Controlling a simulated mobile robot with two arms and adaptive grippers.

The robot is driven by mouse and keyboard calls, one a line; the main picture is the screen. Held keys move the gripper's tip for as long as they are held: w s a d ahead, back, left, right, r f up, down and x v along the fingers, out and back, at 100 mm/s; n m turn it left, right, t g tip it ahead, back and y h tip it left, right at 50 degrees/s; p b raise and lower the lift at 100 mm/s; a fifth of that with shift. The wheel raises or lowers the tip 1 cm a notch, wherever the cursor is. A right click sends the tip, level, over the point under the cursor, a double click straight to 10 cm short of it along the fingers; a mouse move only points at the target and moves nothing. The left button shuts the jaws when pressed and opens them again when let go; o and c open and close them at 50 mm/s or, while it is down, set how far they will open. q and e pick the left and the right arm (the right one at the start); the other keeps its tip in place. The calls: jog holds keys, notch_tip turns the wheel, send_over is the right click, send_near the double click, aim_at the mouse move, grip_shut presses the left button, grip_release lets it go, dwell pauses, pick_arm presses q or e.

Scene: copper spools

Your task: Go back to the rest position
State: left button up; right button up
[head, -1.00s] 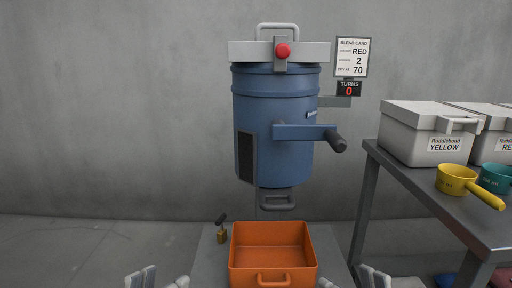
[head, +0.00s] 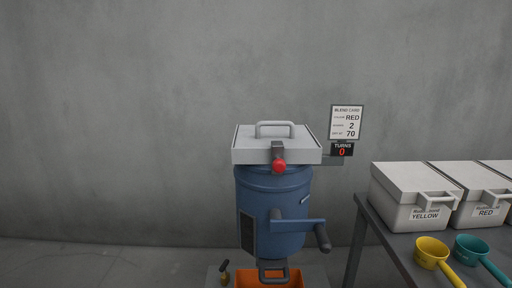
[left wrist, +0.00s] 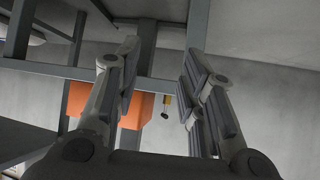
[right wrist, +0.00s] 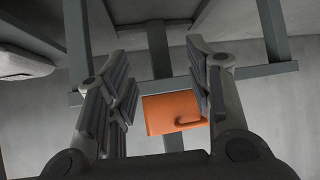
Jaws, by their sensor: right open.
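My left gripper (left wrist: 155,88) shows in the left wrist view with its two fingers spread and nothing between them. My right gripper (right wrist: 160,90) is also open and empty in the right wrist view. Neither gripper shows in the head view now. The orange bin (left wrist: 138,105) appears beyond the left fingers, and beyond the right fingers in the right wrist view (right wrist: 165,112). Both grippers look apart from it. The blue drum (head: 275,190) stands upright with its grey lid (head: 250,147) shut, a red knob (head: 279,167) and a side crank (head: 322,238).
A dark table (head: 390,250) at the right holds white boxes marked YELLOW (head: 410,200) and RED (head: 460,195), plus a yellow scoop (head: 432,252) and a teal scoop (head: 470,248). A card (head: 347,121) reads RED, 2, 70; the turns display (head: 342,149) shows 0. A small brass item (head: 224,275) stands beside the bin.

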pick_arm(q)
jog(key=s+a+f+g+y+p, duration=0.1)
jog(key=s+a+g+p, duration=0.1)
jog(key=s, duration=0.7)
jog(key=s+a+f+g+p, duration=0.2)
jog(key=s+a+g+p, duration=0.1)
jog(key=s, duration=0.6)
jog(key=s+a+f+g+y+p, duration=0.1)
jog(key=s+g+p, duration=0.3)
jog(key=s, duration=0.6)
jog(key=shift+a+f+y, duration=0.3)
jog(key=shift+a+f, duration=0.2)
jog(key=shift+a, duration=0.35)
pick_arm(e)
jog(key=s+d+f+g, duration=0.1)
jog(key=s+d+g, duration=0.1)
jog(key=s, duration=0.7)
jog(key=s+d+f+g+h, duration=0.1)
jog(key=s+d+f+g, duration=0.1)
jog(key=s, duration=0.7)
jog(key=s+d+f+g+h, duration=0.1)
jog(key=s+g, duration=0.4)
jog(key=s, duration=0.5)
jog(key=d+f, duration=0.1)
jog(key=d, duration=0.1)
jog(key=shift+d, duration=0.35)
